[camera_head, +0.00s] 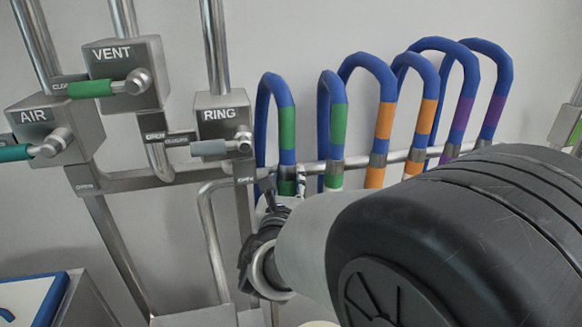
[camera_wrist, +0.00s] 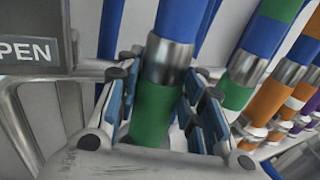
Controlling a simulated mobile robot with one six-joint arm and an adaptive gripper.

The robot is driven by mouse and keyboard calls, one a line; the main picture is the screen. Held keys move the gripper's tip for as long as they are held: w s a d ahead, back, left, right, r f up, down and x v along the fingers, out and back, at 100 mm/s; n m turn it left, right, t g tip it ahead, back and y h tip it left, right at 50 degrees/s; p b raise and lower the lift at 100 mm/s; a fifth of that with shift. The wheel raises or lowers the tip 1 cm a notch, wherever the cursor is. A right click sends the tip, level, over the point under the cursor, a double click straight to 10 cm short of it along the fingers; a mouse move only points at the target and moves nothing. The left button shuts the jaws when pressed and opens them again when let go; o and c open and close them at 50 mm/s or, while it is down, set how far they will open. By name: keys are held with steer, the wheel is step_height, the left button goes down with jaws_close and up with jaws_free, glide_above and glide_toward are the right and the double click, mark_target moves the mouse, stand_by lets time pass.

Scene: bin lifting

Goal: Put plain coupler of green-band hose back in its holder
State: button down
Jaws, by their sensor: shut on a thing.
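The held hose is blue with a green band (camera_head: 287,128), the leftmost of a row of looped hoses. Below its metal collar (camera_wrist: 168,60) is a plain green coupler (camera_wrist: 152,115), which shows no stripe. My gripper (camera_wrist: 158,100) is shut around this coupler, one finger on each side; it also shows in the head view (camera_head: 286,188), partly behind my arm. The second green-band hose (camera_head: 338,125) hangs just to the right, its coupler (camera_wrist: 236,95) green with a white stripe. The holder under the held coupler is hidden, so I cannot tell whether the coupler is seated.
Orange-band hoses (camera_head: 385,120) and purple-band hoses (camera_head: 462,112) hang further right along a metal rail (camera_head: 400,156). VENT (camera_head: 120,70) and AIR (camera_head: 55,130) valves stand further left.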

steer(key=shift+f+b, duration=0.15)
steer(key=shift+b, duration=0.15)
stand_by(0.5)
steer(key=c, duration=1)
jaws_free()
steer(key=shift+f, duration=0.1)
steer(key=s+a, duration=0.1)
steer(key=s, duration=1.1)
steer(key=shift+r, duration=0.2)
